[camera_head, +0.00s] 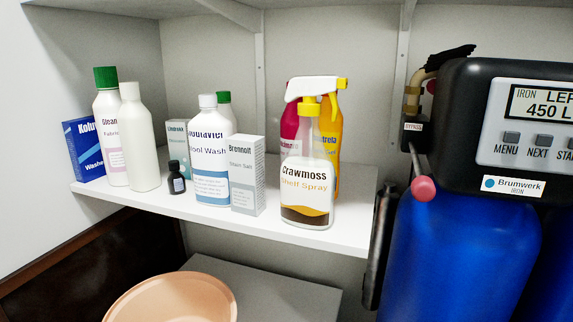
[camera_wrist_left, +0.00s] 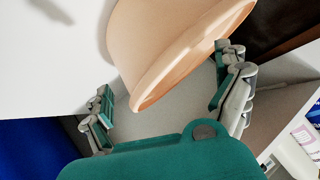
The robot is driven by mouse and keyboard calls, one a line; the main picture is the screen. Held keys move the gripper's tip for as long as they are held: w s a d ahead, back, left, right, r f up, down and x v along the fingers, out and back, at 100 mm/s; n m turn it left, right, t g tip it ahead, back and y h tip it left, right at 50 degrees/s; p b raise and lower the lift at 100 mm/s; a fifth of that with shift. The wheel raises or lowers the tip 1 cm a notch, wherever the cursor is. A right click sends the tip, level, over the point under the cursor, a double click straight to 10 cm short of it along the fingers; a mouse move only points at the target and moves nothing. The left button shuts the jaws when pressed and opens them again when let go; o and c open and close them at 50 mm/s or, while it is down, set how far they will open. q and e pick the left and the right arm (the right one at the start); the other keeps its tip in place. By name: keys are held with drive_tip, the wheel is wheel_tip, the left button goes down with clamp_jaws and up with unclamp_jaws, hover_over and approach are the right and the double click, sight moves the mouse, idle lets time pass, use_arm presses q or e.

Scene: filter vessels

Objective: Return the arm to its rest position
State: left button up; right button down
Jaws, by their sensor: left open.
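My left gripper (camera_wrist_left: 165,70) shows only in the left wrist view. Its two green-and-grey fingers are spread wide and nothing is held between them. A peach-coloured basin (camera_wrist_left: 180,40) lies beyond the fingertips, and its rim passes across the gap between them. I cannot tell how far the basin is from the fingers. Neither gripper shows in the head view, and no part of my right gripper is seen.
The basin (camera_head: 175,300) stands low at the front, below a white shelf (camera_head: 110,199) with several bottles, boxes and a spray bottle (camera_head: 307,180). A blue filter vessel (camera_head: 455,255) with a black control head (camera_head: 465,80) stands on the right.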

use_arm(q)
drive_tip(key=s+d+f+n+g+h, duration=0.15)
drive_tip(key=s+f+g, duration=0.3)
drive_tip(key=s, duration=0.45)
drive_tip(key=s+d+f+n+g+h, duration=0.1)
drive_tip(key=s+d+f+g, duration=0.25)
drive_tip(key=s+f, duration=0.35)
wheel_tip(320, 180, down, 25)
drive_tip(key=s+g+b, duration=0.1)
drive_tip(key=s+b, duration=0.1)
drive_tip(key=s, duration=0.1)
drive_tip(key=s+a+f, duration=0.2)
drive_tip(key=s+f, duration=0.6)
drive_tip(key=f, duration=0.1)
drive_tip(key=s+a+f+g+b, duration=0.1)
drive_tip(key=s+a+f, duration=0.1)
drive_tip(key=s+f, duration=0.6)
drive_tip(key=shift+s+f+g, duration=0.25)
drive_tip(key=shift+f+g, duration=0.05)
drive_tip(key=shift+f, duration=0.35)
drive_tip(key=shift+m+y, duration=0.25)
